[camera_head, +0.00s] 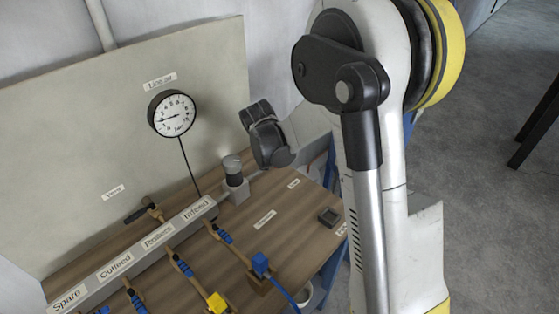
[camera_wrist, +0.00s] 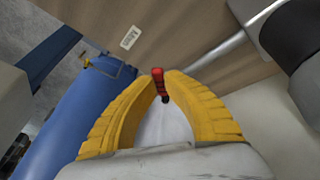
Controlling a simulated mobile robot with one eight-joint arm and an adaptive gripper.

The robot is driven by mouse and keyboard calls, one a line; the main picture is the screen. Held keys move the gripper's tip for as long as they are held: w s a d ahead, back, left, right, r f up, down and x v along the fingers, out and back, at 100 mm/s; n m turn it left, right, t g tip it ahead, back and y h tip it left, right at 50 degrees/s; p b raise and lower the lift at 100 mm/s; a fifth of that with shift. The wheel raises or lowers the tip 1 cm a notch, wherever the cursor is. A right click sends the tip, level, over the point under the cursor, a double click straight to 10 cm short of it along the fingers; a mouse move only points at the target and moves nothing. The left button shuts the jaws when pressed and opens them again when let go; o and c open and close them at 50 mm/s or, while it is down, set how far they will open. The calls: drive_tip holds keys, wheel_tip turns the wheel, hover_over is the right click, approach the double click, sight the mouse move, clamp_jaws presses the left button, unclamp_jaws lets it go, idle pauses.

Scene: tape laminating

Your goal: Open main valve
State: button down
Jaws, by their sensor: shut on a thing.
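My gripper (camera_wrist: 160,80) shows in the wrist view with its two curved yellow fingers closed around a small red handle (camera_wrist: 157,75). The red handle sits between the fingertips, with a dark end below it. I take it to be the main valve's handle; its body is mostly hidden, so I cannot tell how far it is turned. In the head view my fingers and the red handle are hidden behind my arm. A dial gauge (camera_head: 173,114) hangs on the back panel, its needle pointing left toward the low numbers.
The wooden bench (camera_head: 285,235) carries a grey manifold (camera_head: 155,240) labelled Spare, Outfeed, Position and Infeed, with several blue-banded lines. A dark-topped fitting (camera_head: 233,170) stands at its far end. In the wrist view a large blue cylinder (camera_wrist: 75,120) lies left of my fingers.

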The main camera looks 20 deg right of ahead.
drive_tip(key=m, duration=0.2)
drive_tip(key=w+a+m+g+h, duration=0.1)
drive_tip(key=a+m+g, duration=0.1)
drive_tip(key=m, duration=0.1)
drive_tip(key=shift+w+a+f+m, duration=0.1)
drive_tip(key=shift+w+m, duration=0.1)
drive_tip(key=shift+m, duration=0.1)
drive_tip(key=shift+w+a+m+g+h, duration=0.2)
drive_tip(key=shift+w+m+g, duration=0.25)
drive_tip(key=shift+m, duration=0.6)
drive_tip(key=shift+w+a+m+g+h, duration=0.1)
drive_tip(key=shift+w+a+m+g, duration=0.3)
drive_tip(key=shift+m, duration=0.65)
drive_tip(key=shift+d, duration=0.1)
drive_tip(key=c, duration=1.4)
unclamp_jaws()
drive_tip(key=shift+w, duration=0.1)
drive_tip(key=v, duration=1.2)
